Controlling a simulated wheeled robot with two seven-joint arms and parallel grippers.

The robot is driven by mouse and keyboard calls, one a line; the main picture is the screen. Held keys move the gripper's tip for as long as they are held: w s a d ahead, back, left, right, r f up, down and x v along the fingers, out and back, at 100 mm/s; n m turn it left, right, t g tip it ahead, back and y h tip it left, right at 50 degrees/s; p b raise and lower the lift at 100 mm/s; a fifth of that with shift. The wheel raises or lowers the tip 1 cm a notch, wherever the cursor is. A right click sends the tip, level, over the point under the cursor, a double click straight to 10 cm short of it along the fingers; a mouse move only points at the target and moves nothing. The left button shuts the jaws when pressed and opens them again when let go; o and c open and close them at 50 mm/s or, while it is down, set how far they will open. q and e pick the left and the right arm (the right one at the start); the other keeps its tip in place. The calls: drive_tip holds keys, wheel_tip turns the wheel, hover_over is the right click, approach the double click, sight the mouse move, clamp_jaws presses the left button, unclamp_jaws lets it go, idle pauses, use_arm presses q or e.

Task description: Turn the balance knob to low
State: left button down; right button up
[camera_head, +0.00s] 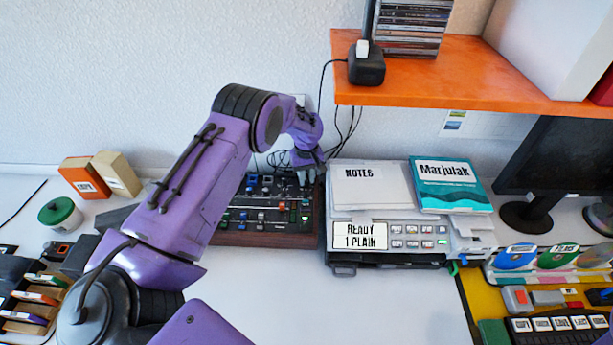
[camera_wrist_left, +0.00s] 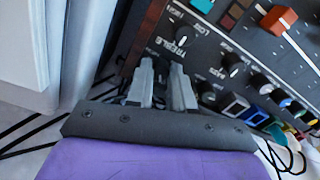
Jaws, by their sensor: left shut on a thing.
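The mixer (camera_head: 265,239), a dark panel with wooden sides, sits on the desk against the wall. My left gripper (camera_head: 306,172) reaches down to its far right corner. In the left wrist view, the left gripper (camera_wrist_left: 163,72) has its two grey fingertips close together at the panel, shut on a small knob mostly hidden between them. The label of that knob is covered, so I cannot read its name or setting. Beside it are a black knob (camera_wrist_left: 183,31) near the word TREBLE and another black knob (camera_wrist_left: 232,65). LOW and HIGH marks show there. My right gripper is not in view.
A printer-like machine (camera_head: 388,238) with notes and a teal book (camera_head: 450,185) stands close right of the mixer. An orange shelf (camera_head: 430,75) with cables hanging below is above right. A green-lidded tub (camera_head: 60,214) stands left. The front desk middle is clear.

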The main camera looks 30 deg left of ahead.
use_arm(q)
drive_tip(key=shift+n, duration=0.6)
drive_tip(key=c, duration=1.3)
unclamp_jaws()
drive_tip(key=o, duration=0.3)
drive_tip(key=shift+a+r, duration=0.1)
drive_tip(key=shift+r, duration=0.05)
